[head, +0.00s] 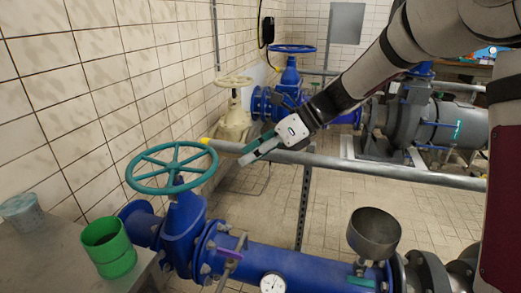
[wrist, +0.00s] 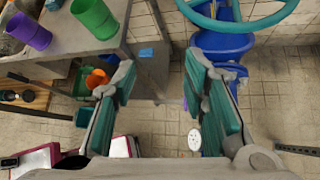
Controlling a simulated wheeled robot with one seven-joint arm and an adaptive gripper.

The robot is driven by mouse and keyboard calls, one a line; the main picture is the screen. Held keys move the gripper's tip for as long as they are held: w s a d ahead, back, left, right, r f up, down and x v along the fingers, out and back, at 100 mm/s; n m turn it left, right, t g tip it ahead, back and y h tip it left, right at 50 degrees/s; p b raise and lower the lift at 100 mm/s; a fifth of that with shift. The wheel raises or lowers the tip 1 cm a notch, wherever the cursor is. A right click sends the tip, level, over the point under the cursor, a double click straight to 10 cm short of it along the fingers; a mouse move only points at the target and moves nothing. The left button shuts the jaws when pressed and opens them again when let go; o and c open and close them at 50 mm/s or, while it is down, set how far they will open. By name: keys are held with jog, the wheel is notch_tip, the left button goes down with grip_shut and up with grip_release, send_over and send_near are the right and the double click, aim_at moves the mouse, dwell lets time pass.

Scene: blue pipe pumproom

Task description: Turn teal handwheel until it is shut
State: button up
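The teal handwheel (head: 172,166) sits level on top of a blue valve (head: 184,230) at the left in the head view. It has spokes and a round rim. In the wrist view, part of its rim (wrist: 250,23) shows at the top right, above the blue valve body (wrist: 222,42). My gripper (head: 247,157) is to the right of the wheel, near rim height, and appears clear of it. In the wrist view, my gripper (wrist: 161,75) has its two teal-padded fingers wide apart with nothing between them.
A grey table (head: 60,255) with a green cup (head: 109,248) stands left of the valve. A horizontal grey rail (head: 380,172) runs behind. A grey funnel (head: 374,232) and a gauge (head: 273,283) sit on the blue pipe. A cream handwheel valve (head: 234,118) stands farther back.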

jog(key=shift+s+d+r+n+h+p, duration=0.25)
jog(key=shift+s+r+n, duration=0.25)
jog(key=shift+s, duration=0.25)
jog(key=shift+s+d+r+n+h+p, duration=0.1)
jog(key=shift+s+d+r+n+h, duration=0.1)
jog(key=shift+s+r+n+h, duration=0.45)
jog(key=shift+s+d+r+n+y+p, duration=0.15)
jog(key=shift+s+d+n+p, duration=0.15)
jog(key=shift+s, duration=0.6)
jog(key=c, duration=0.8)
jog(key=shift+w+a+f, duration=0.1)
jog(key=shift+w+a, duration=0.05)
jog(key=shift+w, duration=0.05)
grip_shut()
jog(key=n+g+y+b, duration=0.1)
jog(key=n+g+b, duration=0.25)
jog(key=b, duration=0.65)
send_over(207, 176)
jog(key=shift+t, duration=0.45)
notch_tip(207, 176, down, 14)
jog(key=shift+f, duration=0.1)
jog(key=b+x, duration=0.1)
jog(key=x, duration=0.8)
jog(key=shift+a+b, duration=0.25)
jog(key=shift+b, duration=0.15)
